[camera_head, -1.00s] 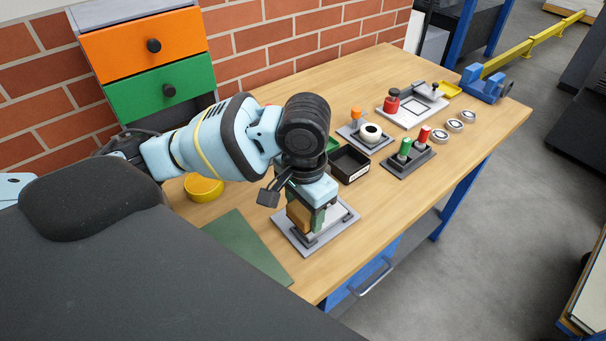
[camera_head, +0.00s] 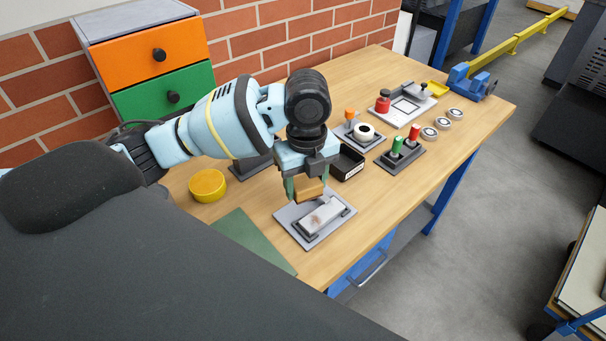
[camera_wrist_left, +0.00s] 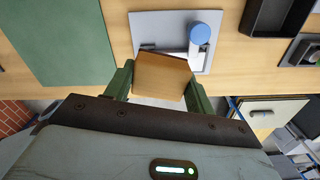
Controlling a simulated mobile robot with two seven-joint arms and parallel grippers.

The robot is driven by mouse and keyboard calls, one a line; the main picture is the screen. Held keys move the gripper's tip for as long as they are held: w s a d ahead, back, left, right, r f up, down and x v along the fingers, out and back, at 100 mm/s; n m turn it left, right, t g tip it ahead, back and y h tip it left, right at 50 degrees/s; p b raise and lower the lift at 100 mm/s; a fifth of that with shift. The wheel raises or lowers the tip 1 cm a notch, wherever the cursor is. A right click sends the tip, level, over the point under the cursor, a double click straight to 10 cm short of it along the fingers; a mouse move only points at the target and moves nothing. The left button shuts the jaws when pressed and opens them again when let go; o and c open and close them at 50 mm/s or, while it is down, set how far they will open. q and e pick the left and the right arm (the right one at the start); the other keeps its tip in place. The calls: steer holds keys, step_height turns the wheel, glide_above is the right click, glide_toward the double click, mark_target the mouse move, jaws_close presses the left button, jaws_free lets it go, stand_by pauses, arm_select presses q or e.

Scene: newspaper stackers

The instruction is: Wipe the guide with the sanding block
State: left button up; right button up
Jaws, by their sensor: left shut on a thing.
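My left gripper (camera_head: 306,190) is shut on the tan sanding block (camera_head: 309,187), which also shows between the green fingers in the left wrist view (camera_wrist_left: 161,76). The guide (camera_head: 322,215) is a pale bar with brownish stains, lying on a grey plate (camera_head: 308,240) near the bench's front edge. The block is just behind the guide's far end in the head view and looks raised above it; the exact gap cannot be told. The far part of the plate is hidden by the gripper and block. My right gripper is not in view.
A green mat (camera_head: 250,240) lies left of the plate and a yellow round tin (camera_head: 207,185) behind it. A black tray (camera_head: 347,163) stands close behind the gripper. A holder with green and red pieces (camera_head: 402,158) is farther right. Bare wood lies right of the plate.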

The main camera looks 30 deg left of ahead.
arm_select(q)
steer(key=m, duration=0.3)
steer(key=r+m, duration=0.1)
steer(key=shift+w+a, duration=0.15)
steer(key=shift+w, duration=0.2)
steer(key=shift+a+m, duration=0.1)
steer(key=shift+m, duration=0.9)
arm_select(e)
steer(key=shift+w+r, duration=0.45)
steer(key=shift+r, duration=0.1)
arm_select(q)
steer(key=shift+f, duration=0.1)
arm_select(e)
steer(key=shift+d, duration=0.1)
